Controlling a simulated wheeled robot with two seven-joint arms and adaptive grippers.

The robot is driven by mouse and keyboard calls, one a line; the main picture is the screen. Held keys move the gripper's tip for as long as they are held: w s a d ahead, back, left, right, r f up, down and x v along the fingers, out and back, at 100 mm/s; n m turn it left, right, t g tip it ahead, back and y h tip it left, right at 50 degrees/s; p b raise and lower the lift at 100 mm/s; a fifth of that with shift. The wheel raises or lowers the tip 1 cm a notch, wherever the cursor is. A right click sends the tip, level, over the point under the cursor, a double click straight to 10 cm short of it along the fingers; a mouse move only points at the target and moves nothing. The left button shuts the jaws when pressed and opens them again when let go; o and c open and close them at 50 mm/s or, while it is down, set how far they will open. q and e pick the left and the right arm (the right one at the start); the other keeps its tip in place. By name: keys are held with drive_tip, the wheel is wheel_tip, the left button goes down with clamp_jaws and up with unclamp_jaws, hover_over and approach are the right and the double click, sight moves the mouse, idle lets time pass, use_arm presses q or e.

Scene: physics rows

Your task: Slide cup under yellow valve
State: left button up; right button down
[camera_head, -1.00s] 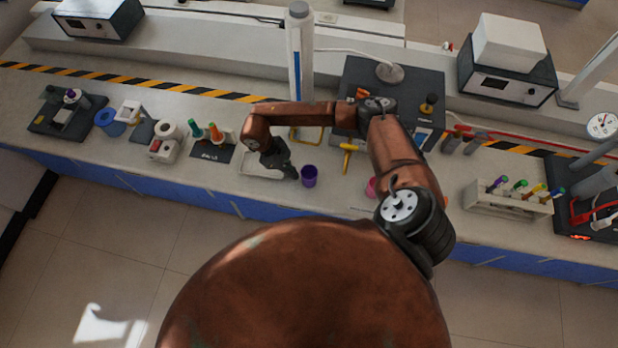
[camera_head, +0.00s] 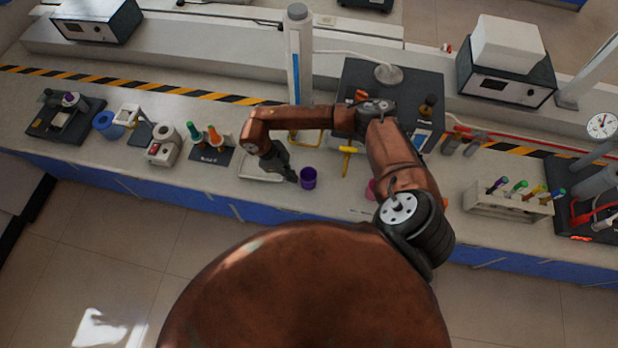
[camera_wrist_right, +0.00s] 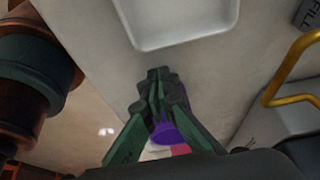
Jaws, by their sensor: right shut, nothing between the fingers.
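A purple cup (camera_head: 308,179) stands upright near the front of the bench; it also shows in the right wrist view (camera_wrist_right: 166,134), partly hidden behind the fingers. The yellow valve (camera_head: 347,151) is a T-shaped handle to the right of the cup and further back. My right gripper (camera_head: 292,177) is shut and empty, low at the left side of the cup; I cannot tell whether it touches it. In the right wrist view its fingers (camera_wrist_right: 158,76) meet at the tips. My left gripper is not in view.
A white tray (camera_head: 244,176) lies left of the gripper. A pink cup (camera_head: 370,189), partly hidden by my arm, stands to the right. Bare bench lies between the purple cup and the valve.

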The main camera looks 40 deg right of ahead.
sight(330, 186)
idle(0.5)
drive_tip(key=shift+s+d+p, duration=1.1)
drive_tip(key=shift+s+d, duration=0.8)
drive_tip(key=shift+s, duration=0.05)
drive_tip(key=shift+s+d+p, duration=1.1)
drive_tip(key=shift+s+d, duration=1.45)
drive_tip(key=shift+s, duration=0.05)
drive_tip(key=shift+w, duration=0.1)
drive_tip(key=shift+w+a+b, duration=0.5)
drive_tip(key=shift+w+a, duration=0.35)
drive_tip(key=shift+a, duration=0.05)
drive_tip(key=shift+r, duration=0.15)
wheel_tip(330, 186, up, 8)
drive_tip(key=p, duration=0.5)
